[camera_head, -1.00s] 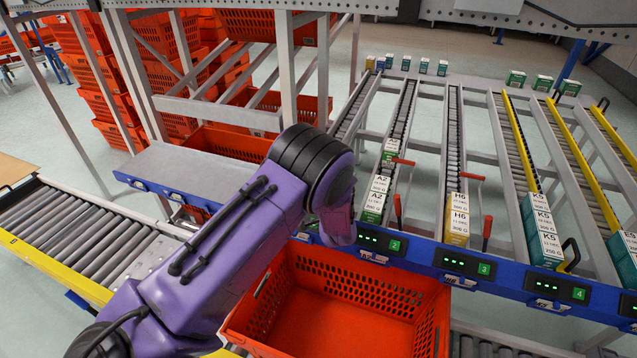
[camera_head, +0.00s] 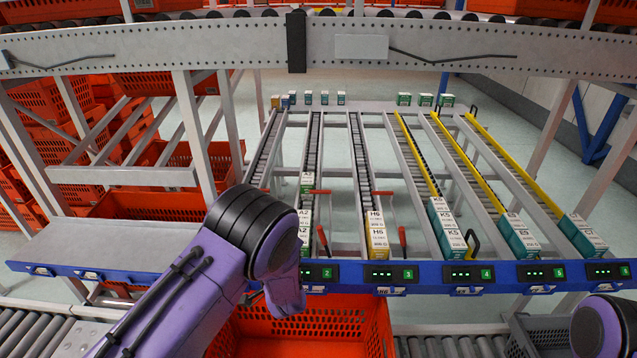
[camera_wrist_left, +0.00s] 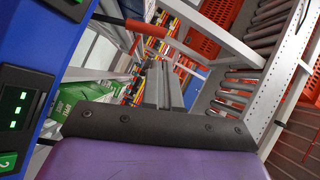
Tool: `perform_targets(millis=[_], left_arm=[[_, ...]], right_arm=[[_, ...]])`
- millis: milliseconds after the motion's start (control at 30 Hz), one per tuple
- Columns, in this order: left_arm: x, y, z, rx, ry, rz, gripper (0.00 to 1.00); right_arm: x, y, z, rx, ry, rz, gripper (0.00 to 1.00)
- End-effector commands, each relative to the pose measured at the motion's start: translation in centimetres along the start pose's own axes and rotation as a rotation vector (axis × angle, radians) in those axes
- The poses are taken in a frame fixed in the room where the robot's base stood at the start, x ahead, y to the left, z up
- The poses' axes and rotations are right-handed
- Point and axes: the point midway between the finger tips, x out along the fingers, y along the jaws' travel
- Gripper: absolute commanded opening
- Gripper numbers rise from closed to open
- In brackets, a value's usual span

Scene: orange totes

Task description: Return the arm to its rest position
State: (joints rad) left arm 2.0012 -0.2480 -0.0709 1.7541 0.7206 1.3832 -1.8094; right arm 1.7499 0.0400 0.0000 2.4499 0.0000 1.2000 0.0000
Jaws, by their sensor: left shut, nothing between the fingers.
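My left arm (camera_head: 215,275) is purple with black rings and reaches in from the lower left in the head view, bent downward at its front end. Its gripper is mostly hidden behind the arm there. In the left wrist view my left gripper (camera_wrist_left: 163,82) shows as grey fingers, shut and empty, close by the blue rail (camera_wrist_left: 62,45) with its green-lit display. A purple part of my right arm (camera_head: 600,328) shows at the lower right corner of the head view; its gripper is out of the picture.
An orange tote (camera_head: 330,325) stands below the blue rack edge (camera_head: 425,277). Roller lanes hold white-yellow H6 boxes (camera_head: 376,235), green A2 boxes (camera_head: 304,230) and teal K5 boxes (camera_head: 446,228). Red levers (camera_head: 322,240) stick up between lanes. A grey shelf (camera_head: 105,245) lies left.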

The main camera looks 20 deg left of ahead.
Motion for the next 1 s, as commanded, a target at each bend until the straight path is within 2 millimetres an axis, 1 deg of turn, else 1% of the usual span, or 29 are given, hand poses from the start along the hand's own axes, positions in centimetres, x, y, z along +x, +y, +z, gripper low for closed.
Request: perform_targets(millis=[67, 133, 200, 267, 333, 367, 400, 467, 500, 567, 600, 667, 700, 800, 833, 900, 1000], left_arm=[[0.0, 0.0, -0.1, -0.012, 0.001, 0.0, 0.0], [0.0, 0.1, -0.1, -0.084, 0.003, 0.003, 0.0], [-0.2, 0.5, -0.3, -0.228, 0.024, 0.024, 0.0], [-0.8, 1.5, 0.3, -0.372, 0.048, 0.078, 0.0], [-2.1, 4.0, 2.7, -0.544, 0.042, 0.184, 0.0], [-2.9, 5.5, 4.3, -0.614, 0.023, 0.239, 0.0], [-4.1, 7.6, 6.8, -0.702, -0.021, 0.316, 0.0], [-6.6, 10.8, 10.9, -0.819, -0.116, 0.432, 0.0], [-8.5, 12.7, 13.6, -0.88, -0.193, 0.498, 0.0], [-11.5, 15.1, 17.5, -0.95, -0.317, 0.583, 0.0], [-13.6, 16.3, 20.0, -0.981, -0.402, 0.63, 0.0], [-16.7, 17.8, 23.3, -1.003, -0.521, 0.687, 0.0], [-18.7, 18.4, 25.3, -1.0, -0.588, 0.717, 0.0], [-22.1, 19.5, 28.9, -0.95, -0.695, 0.768, 0.0], [-22.7, 19.6, 29.7, -0.94, -0.718, 0.772, 0.0], [-23.3, 20.2, 30.9, -0.935, -0.752, 0.767, 0.0], [-23.5, 20.3, 31.2, -0.931, -0.76, 0.766, 0.0]], right_arm=[[0.0, 0.0, 0.0, 0.0, 0.0, 0.0, 0.0], [0.0, 0.0, 0.0, 0.0, 0.0, 0.0, 0.0], [0.0, 0.0, 0.0, 0.0, 0.0, 0.0, 0.0], [0.0, 0.0, 0.0, 0.0, 0.0, 0.0, 0.0], [0.4, 0.0, 0.1, 0.0, 0.0, 0.0, 0.0], [0.7, -0.1, 0.3, 0.0, 0.0, 0.0, 0.0], [1.2, -0.1, 0.5, 0.0, 0.0, 0.0, 0.0], [2.0, -0.2, 0.8, 0.0, 0.0, 0.0, 0.0], [2.5, -0.2, 1.0, 0.0, 0.0, 0.0, 0.0], [3.3, -0.3, 1.4, 0.0, 0.0, 0.0, 0.0], [3.8, -0.3, 1.6, 0.0, 0.0, 0.0, 0.0], [4.5, -0.4, 1.9, 0.0, 0.0, 0.0, 0.0], [4.9, -0.4, 2.0, 0.0, 0.0, 0.0, 0.0], [5.8, -0.5, 2.4, 0.0, 0.0, 0.0, 0.0], [6.1, -0.5, 2.5, 0.0, 0.0, 0.0, 0.0], [6.5, -0.6, 2.7, 0.0, 0.0, 0.0, 0.0], [6.5, -0.6, 2.7, 0.0, 0.0, 0.0, 0.0]])
